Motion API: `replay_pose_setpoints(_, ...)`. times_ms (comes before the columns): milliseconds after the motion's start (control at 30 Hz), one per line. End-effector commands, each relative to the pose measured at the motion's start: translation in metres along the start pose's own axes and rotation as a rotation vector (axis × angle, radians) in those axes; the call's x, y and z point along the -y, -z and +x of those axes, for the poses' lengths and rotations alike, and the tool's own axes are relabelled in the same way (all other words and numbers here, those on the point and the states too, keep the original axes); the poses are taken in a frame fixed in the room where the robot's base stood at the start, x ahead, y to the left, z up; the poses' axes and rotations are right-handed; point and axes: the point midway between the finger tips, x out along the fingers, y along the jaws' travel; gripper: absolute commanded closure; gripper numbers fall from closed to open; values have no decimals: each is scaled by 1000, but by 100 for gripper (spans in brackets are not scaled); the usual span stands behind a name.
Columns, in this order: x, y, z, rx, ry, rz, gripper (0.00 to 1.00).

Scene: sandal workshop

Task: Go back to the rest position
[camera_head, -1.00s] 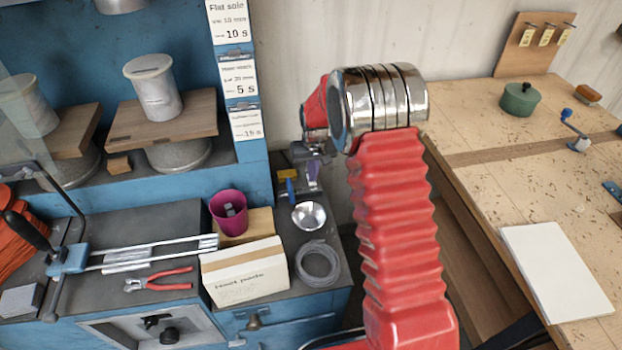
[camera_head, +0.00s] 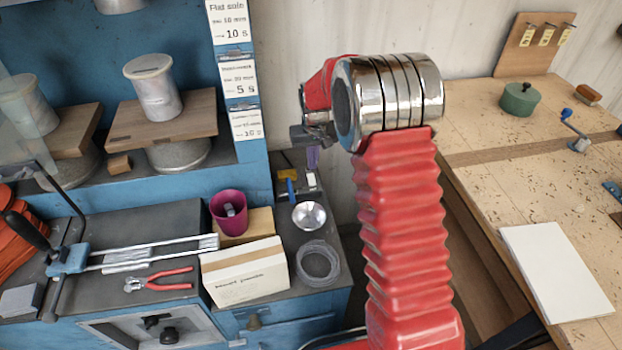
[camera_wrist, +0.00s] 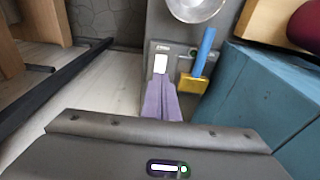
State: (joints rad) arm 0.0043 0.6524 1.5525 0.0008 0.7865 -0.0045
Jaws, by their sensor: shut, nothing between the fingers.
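My gripper (camera_head: 313,158) is at the end of my red arm in the head view, above the narrow grey bench top beside the blue cabinet. Its purple fingers point down and are together with nothing between them. In the wrist view the fingers (camera_wrist: 163,98) show over the bench, just in front of a small plate with a white patch (camera_wrist: 160,64). My red sleeved arm and its shiny metal rings hide part of the wall and the floor gap behind.
A blue-handled yellow tool (camera_head: 290,190), a metal bowl (camera_head: 308,215) and a clear coil (camera_head: 318,262) lie on the bench below. A cardboard box (camera_head: 245,272) and a magenta cup (camera_head: 229,212) stand left. A wooden table (camera_head: 480,190) stands right.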

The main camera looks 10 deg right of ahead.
Motion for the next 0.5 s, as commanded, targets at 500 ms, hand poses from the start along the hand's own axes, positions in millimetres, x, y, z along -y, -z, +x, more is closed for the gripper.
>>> replay_pose_setpoints(500, 0, 1, -8, 0, 0, 0, 100)
